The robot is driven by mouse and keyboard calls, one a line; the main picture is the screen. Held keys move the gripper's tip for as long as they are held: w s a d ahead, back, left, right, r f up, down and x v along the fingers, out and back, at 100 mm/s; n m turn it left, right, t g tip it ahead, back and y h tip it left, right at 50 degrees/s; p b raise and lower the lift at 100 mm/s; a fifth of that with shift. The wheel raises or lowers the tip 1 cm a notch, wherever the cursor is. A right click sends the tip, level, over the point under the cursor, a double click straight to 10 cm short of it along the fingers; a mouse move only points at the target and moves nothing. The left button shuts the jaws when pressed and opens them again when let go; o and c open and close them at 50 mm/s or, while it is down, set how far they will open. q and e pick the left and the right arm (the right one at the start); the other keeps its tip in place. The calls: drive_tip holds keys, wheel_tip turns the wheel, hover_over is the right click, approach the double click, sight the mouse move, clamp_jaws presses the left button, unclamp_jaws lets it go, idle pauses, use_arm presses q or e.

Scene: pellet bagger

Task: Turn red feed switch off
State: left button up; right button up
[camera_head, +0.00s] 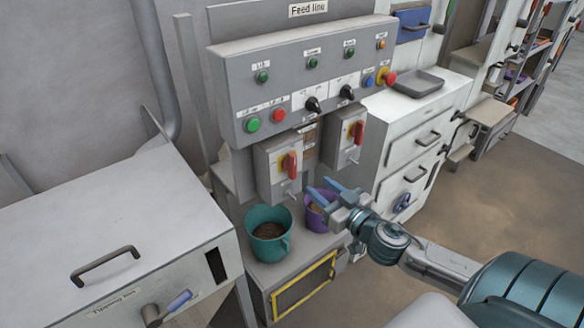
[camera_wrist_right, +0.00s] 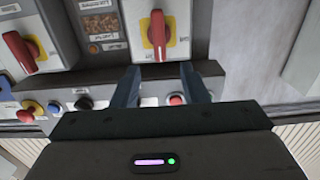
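Two grey switch boxes hang under the Feed line panel, each with a red rotary handle on a yellow plate. The left red handle (camera_head: 290,163) looks upright; the right red handle (camera_head: 357,132) looks near upright too. I cannot read which one is the feed switch. My right gripper (camera_head: 320,186) is open and empty, below and in front of the boxes, apart from both. In the right wrist view, upside down, the left handle (camera_wrist_right: 157,35) lies beyond the gap between the fingers (camera_wrist_right: 160,72), and the right handle (camera_wrist_right: 20,50) is off to the side. My left gripper is not in view.
The Feed line panel (camera_head: 243,95) above carries buttons, black knobs and a red stop button (camera_head: 388,78). A teal bucket of pellets (camera_head: 269,250) and a purple bucket (camera_head: 315,222) stand below. A tipping box (camera_head: 100,225) is at left, white drawers (camera_head: 400,150) at right.

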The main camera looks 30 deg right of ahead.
sight(295, 166)
drive_tip(key=w+p, duration=0.1)
drive_tip(key=w, duration=0.5)
drive_tip(key=w+p, duration=0.1)
drive_tip(key=w, duration=0.2)
drive_tip(key=shift+a+p, duration=0.25)
drive_tip(key=shift+p, duration=0.05)
drive_tip(key=shift+w+a, duration=0.1)
drive_tip(key=shift+w, duration=0.6)
drive_tip(key=shift+c, duration=0.2)
drive_tip(key=c, duration=0.6)
